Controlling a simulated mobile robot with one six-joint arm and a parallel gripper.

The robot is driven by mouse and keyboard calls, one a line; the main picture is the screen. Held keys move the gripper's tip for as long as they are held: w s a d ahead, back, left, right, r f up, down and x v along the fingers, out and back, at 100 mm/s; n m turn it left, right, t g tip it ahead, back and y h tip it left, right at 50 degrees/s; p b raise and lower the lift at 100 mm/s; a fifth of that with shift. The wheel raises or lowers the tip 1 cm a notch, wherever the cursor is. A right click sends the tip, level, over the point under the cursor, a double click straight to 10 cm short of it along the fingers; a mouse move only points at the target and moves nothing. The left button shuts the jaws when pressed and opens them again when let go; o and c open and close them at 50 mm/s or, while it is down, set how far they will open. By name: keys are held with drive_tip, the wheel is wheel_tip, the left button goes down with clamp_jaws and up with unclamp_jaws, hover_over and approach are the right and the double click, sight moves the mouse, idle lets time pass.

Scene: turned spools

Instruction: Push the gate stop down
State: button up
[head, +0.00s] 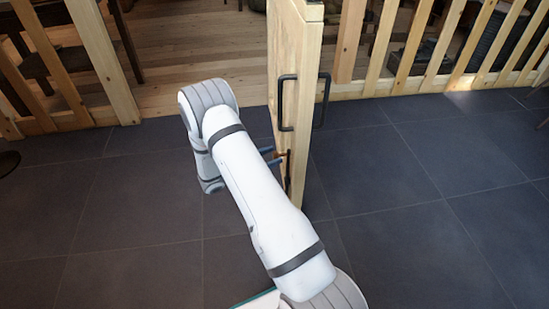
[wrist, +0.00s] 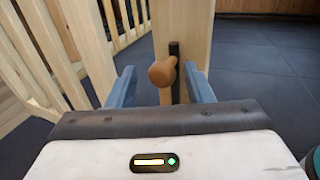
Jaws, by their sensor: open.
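The wooden gate (head: 293,70) stands swung open, nearly edge-on to me in the head view. In the wrist view, the gate stop shows as a round brown knob (wrist: 162,74) in front of a dark upright bar (wrist: 174,50) low on the gate panel (wrist: 190,22). In the head view, the dark bar (head: 288,172) is small and partly hidden by my arm. My gripper (wrist: 158,84) is open, its blue fingers on either side of the knob with visible gaps. I cannot tell how far the knob reaches between the fingers.
Black pull handles (head: 287,102) sit higher on the gate. A slatted wooden fence (head: 455,50) runs to the right, and another fence section (head: 85,50) stands at the left. Wooden flooring lies through the gateway.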

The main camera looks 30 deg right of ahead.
drive_tip(key=shift+d, duration=1.15)
drive_tip(key=shift+w+r, duration=0.1)
drive_tip(key=shift+w, duration=0.05)
clamp_jaws()
